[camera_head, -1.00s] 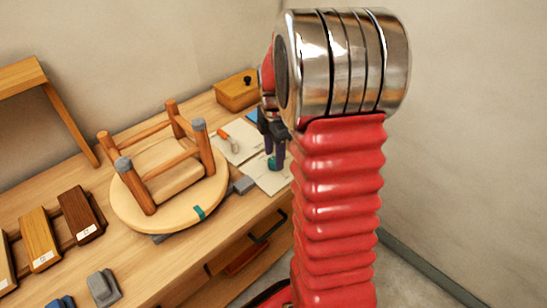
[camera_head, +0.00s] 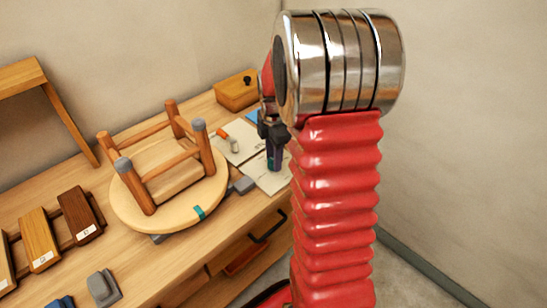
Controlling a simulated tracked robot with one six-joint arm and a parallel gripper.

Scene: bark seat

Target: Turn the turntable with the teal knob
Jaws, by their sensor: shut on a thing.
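An upturned wooden stool with its legs up rests on a round pale disc (camera_head: 125,213), seemingly the turntable, with a teal mark (camera_head: 199,212) on its front rim. A grey block (camera_head: 244,185) sits at its right edge. My gripper (camera_head: 274,163) points down just right of that block, over a pale sheet. It is shut on the small teal knob (camera_head: 270,166), which is mostly hidden by the dark fingers. Whether the knob joins the grey block cannot be seen.
Wood samples (camera_head: 80,214) stand at the left of the bench, with a grey block (camera_head: 103,288) in front. A wooden box (camera_head: 237,92) stands at the back right. An orange-tipped item (camera_head: 222,134) lies near the sheets.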

